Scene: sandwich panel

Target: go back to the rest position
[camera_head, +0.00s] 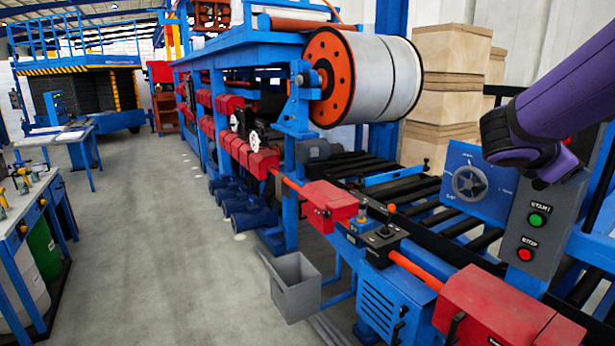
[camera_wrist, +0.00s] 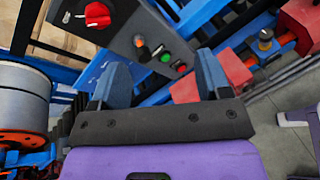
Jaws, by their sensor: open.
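My gripper (camera_wrist: 162,72) shows in the wrist view with its two blue-grey fingers apart and nothing between them. Beyond the fingers is a grey control box with a green button (camera_wrist: 165,57) and a red button (camera_wrist: 181,68). In the head view my purple arm reaches in from the upper right, in front of the top of the grey control box (camera_head: 513,236). There the green START button (camera_head: 537,219) and red STOP button (camera_head: 527,253) are uncovered. The gripper's fingers cannot be made out in the head view.
A blue panel with a round dial (camera_head: 469,182) stands left of the control box. Red housings (camera_head: 505,310) and a roller conveyor are close by. A large white roll (camera_head: 375,78) hangs above the line. A grey bin (camera_head: 295,287) stands on the floor. The aisle floor (camera_head: 165,235) at left is clear.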

